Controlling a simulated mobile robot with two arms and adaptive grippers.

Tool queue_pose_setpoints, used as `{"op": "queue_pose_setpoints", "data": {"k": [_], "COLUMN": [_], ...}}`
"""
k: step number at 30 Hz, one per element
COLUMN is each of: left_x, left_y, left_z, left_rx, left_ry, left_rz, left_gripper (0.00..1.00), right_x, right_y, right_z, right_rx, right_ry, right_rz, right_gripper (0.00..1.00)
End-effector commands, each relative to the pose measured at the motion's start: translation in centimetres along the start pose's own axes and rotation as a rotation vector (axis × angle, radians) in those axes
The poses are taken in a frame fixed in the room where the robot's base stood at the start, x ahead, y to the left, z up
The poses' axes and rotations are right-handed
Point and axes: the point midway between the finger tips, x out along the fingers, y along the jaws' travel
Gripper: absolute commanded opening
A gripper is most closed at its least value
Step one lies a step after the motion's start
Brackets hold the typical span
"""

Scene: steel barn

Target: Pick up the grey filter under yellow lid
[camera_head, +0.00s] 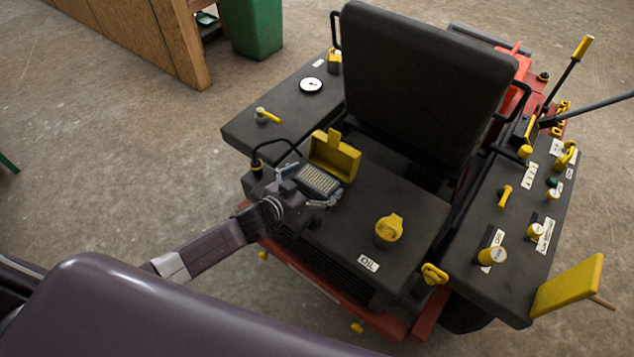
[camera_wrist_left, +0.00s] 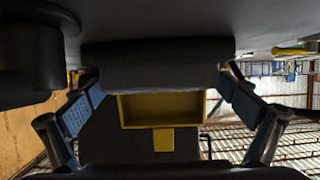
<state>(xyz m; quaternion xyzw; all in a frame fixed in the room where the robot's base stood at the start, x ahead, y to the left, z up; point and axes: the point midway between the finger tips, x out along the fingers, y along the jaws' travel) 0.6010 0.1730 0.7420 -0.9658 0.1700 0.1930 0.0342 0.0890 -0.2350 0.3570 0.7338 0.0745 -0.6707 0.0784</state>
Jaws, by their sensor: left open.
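The grey filter (camera_head: 320,180) sits in the dark top of the machine, in front of the raised yellow lid (camera_head: 336,157). It has a pale ribbed top. My left gripper (camera_head: 309,191) is open at the near side of the filter. In the left wrist view, the filter (camera_wrist_left: 158,53) is a dark grey block between the two spread fingers, and the yellow lid (camera_wrist_left: 160,109) stands open behind it. Clear gaps show between the filter's ends and the fingers there. Part of the filter is hidden by the gripper in the head view. My right gripper is not in view.
A black hose (camera_head: 275,143) curves close to the left of the filter. A yellow oil cap (camera_head: 389,230) stands to the right. The tall black seat (camera_head: 425,80) rises behind. Levers and yellow knobs crowd the right panel (camera_head: 510,230).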

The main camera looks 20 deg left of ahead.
Motion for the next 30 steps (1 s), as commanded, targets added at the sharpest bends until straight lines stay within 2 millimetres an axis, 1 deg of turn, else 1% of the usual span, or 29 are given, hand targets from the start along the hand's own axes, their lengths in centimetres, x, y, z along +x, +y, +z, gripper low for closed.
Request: {"op": "queue_pose_setpoints", "data": {"k": [5, 16, 25, 29, 30], "left_x": [0.0, 0.0, -0.1, -0.5, -0.7], "left_y": [0.0, 0.0, 0.0, -0.1, -0.1], "left_z": [0.0, 0.0, -0.3, -1.2, -1.7], "left_rx": [0.000, -0.001, -0.001, 0.001, 0.002], "left_ry": [0.001, 0.000, 0.002, 0.004, 0.004], "left_rz": [0.000, 0.000, 0.000, 0.000, -0.001], "left_gripper": [0.99, 0.58, 0.57, 0.57, 0.57], "right_x": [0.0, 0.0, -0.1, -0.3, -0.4], "right_y": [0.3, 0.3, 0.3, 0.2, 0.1], "right_z": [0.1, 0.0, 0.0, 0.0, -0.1], "right_rx": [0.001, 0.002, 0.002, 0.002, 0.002], "right_ry": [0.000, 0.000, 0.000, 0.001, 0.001], "right_rz": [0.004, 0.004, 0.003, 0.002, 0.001], "right_gripper": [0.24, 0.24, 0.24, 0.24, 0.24]}}
